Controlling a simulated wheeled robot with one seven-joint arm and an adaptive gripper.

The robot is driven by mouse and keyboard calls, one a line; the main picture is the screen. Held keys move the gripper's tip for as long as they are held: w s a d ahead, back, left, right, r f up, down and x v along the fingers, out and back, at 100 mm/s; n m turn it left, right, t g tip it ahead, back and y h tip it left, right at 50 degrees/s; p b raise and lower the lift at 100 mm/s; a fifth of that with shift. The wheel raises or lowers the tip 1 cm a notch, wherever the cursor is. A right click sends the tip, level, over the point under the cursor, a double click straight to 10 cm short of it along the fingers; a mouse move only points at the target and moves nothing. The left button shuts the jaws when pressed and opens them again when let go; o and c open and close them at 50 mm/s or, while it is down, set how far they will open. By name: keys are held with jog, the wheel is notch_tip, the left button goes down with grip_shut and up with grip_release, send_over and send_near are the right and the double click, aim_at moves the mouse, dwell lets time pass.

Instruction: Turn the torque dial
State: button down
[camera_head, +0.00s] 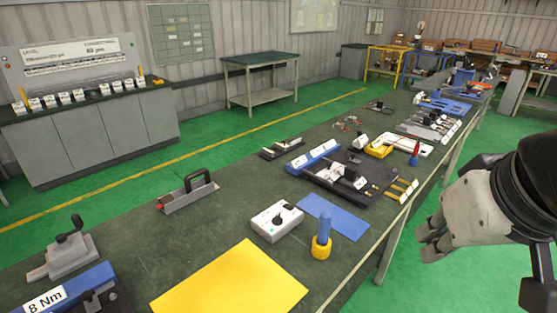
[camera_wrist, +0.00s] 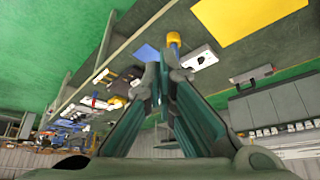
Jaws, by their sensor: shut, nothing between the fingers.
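A white control box (camera_head: 270,230) with a black dial (camera_head: 277,220) on its top sits on the dark green workbench, near the middle of the head view. It also shows in the wrist view (camera_wrist: 200,59), just right of the fingertips. I cannot read the dial's setting. My gripper (camera_head: 430,243) is off the right side of the bench, apart from the box and over the green floor. In the wrist view my gripper (camera_wrist: 160,64) has its fingertips together with nothing held.
A blue screwdriver-like tool in a yellow holder (camera_head: 320,246) stands right of the box, between it and my gripper. A blue mat (camera_head: 335,217) and a yellow mat (camera_head: 230,285) lie nearby. A blue "8 Nm" device (camera_head: 75,290) is at the front left. The dark workbench (camera_head: 150,225) has bare room left.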

jog(key=c, duration=1.8)
grip_release()
jog(key=shift+w, duration=0.15)
jog(key=shift+o, duration=0.6)
jog(key=w+a+g+b, duration=0.1)
jog(key=w+a+b, duration=0.2)
jog(key=w, duration=1.1)
jog(key=shift+a+f+m+g+b, duration=0.2)
jog(key=shift+m+g+b, duration=0.15)
jog(key=shift+b, duration=0.2)
jog(key=m+g+b, duration=0.2)
jog(key=g+b, duration=0.2)
jog(key=b, duration=0.4)
send_over(277, 217)
notch_tip(277, 217, down, 22)
jog(key=r, duration=0.1)
notch_tip(277, 217, down, 14)
jog(key=shift+r+p, duration=0.1)
jog(key=shift+p, duration=0.2)
jog(key=shift+c, duration=0.6)
grip_shut()
